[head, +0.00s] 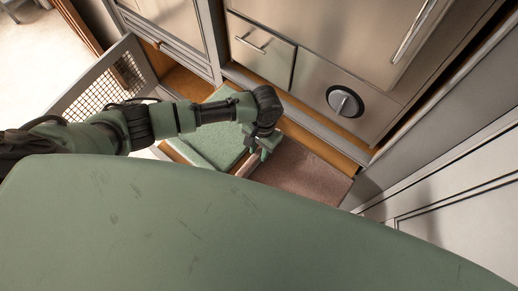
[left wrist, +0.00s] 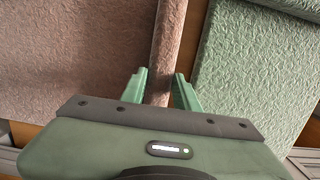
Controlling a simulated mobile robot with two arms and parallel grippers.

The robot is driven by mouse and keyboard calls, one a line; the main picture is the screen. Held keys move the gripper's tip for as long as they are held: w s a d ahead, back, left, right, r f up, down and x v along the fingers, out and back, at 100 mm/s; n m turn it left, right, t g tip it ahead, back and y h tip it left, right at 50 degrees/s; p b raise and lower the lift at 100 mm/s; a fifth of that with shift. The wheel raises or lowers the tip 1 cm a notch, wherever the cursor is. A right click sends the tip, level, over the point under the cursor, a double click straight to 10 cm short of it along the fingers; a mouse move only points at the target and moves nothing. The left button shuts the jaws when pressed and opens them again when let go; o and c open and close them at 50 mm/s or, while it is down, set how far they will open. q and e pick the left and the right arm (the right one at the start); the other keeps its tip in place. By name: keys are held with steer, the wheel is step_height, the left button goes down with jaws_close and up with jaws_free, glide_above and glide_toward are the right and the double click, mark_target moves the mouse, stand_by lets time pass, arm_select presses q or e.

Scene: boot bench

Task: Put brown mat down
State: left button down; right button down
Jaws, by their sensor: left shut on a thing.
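The brown mat (head: 300,170) lies low in front of the cabinet, right of a green textured pad. In the left wrist view the brown mat (left wrist: 75,55) fills the left side. My left gripper (head: 264,146) is over the line between mat and pad. Its fingers (left wrist: 160,88) are shut on a narrow brown raised edge, which looks like part of the mat. My green body hides the mat's near side, so I cannot tell whether it rests fully on the surface. My right gripper is not in view.
The green pad (head: 215,137) is beside the mat. Behind are cabinet fronts with a round dark knob (head: 344,101) and a drawer (head: 260,52). A mesh-panelled open door (head: 98,84) stands at the left. A grey panel (head: 440,150) rises at the right.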

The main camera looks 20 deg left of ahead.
arm_select(q)
steer(key=c, duration=1.1)
jaws_free()
steer(key=shift+o, duration=0.2)
step_height(320, 180, up, 12)
steer(key=w+b, duration=0.1)
steer(key=shift+w+d+b, duration=0.2)
steer(key=shift+b, duration=0.15)
